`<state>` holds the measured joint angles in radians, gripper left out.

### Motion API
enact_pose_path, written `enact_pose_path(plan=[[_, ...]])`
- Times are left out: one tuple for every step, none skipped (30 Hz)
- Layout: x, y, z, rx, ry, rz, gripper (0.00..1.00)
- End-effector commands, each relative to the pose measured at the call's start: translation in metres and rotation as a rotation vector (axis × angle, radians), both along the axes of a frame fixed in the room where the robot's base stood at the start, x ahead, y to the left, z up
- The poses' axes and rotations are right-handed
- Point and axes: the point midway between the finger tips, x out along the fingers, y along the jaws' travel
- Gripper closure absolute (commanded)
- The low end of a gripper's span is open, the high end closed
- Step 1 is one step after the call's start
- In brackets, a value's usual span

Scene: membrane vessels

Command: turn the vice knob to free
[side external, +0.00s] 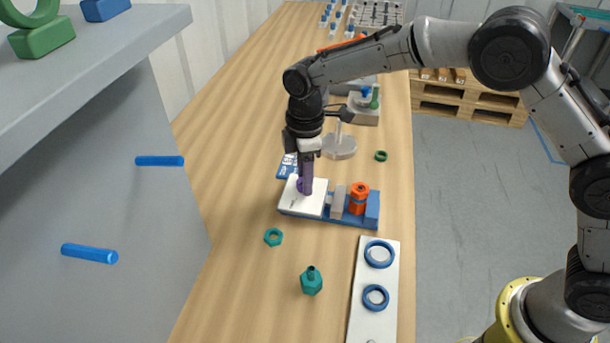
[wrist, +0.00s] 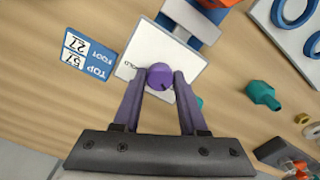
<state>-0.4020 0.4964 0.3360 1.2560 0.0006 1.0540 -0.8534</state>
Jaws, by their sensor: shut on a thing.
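The vice (side external: 330,222) stands on the wooden bench, with a blue base, a white plate (side external: 316,209), a grey jaw and a blue end block. An orange cylindrical vessel (side external: 358,199) sits between the grey jaw and the end block. The round purple knob (wrist: 160,76) is on the white plate, which also shows in the wrist view (wrist: 185,57). Lettering on the plate is partly covered by the knob or finger; "OLD" can be read. My gripper (side external: 306,190) points down onto the plate. Its purple fingers are shut on the knob, one on each side.
A blue card (wrist: 88,56) reading "TOP 57" and "FOOT 27" lies beside the vice. A teal nut (side external: 273,237), a teal bottle-like part (side external: 311,281) and a white board (side external: 360,310) with blue rings are nearby. A round grey stand (side external: 339,148) is behind. A grey cabinet (side external: 130,150) stands left.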

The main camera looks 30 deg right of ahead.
Motion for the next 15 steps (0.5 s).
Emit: enact_pose_path(plan=[[0.0012, 0.0007, 0.0027, 0.002, -0.006, 0.005, 1.0], [0.0012, 0.0007, 0.0027, 0.002, -0.006, 0.005, 1.0], [0.0012, 0.0008, 0.0027, 0.002, -0.006, 0.005, 1.0], [0.0012, 0.0008, 0.0028, 0.002, -0.006, 0.006, 1.0], [0.0012, 0.0008, 0.0028, 0.002, -0.006, 0.005, 1.0], [0.0012, 0.0008, 0.0028, 0.002, -0.006, 0.005, 1.0], [0.0012, 0.0008, 0.0028, 0.002, -0.006, 0.005, 1.0], [0.0012, 0.0009, 0.0028, 0.002, -0.006, 0.005, 1.0], [0.0012, 0.0008, 0.0028, 0.002, -0.007, 0.005, 1.0], [0.0012, 0.0009, 0.0028, 0.002, -0.007, 0.005, 1.0], [0.0012, 0.0009, 0.0029, 0.002, -0.007, 0.005, 0.53], [0.0012, 0.0009, 0.0028, 0.002, -0.007, 0.005, 0.46], [0.0011, 0.0008, 0.0026, 0.002, -0.006, 0.005, 0.4], [0.001, 0.0007, 0.0023, 0.001, -0.006, 0.005, 0.35], [0.0009, 0.0007, 0.002, 0.002, -0.005, 0.004, 0.28]])
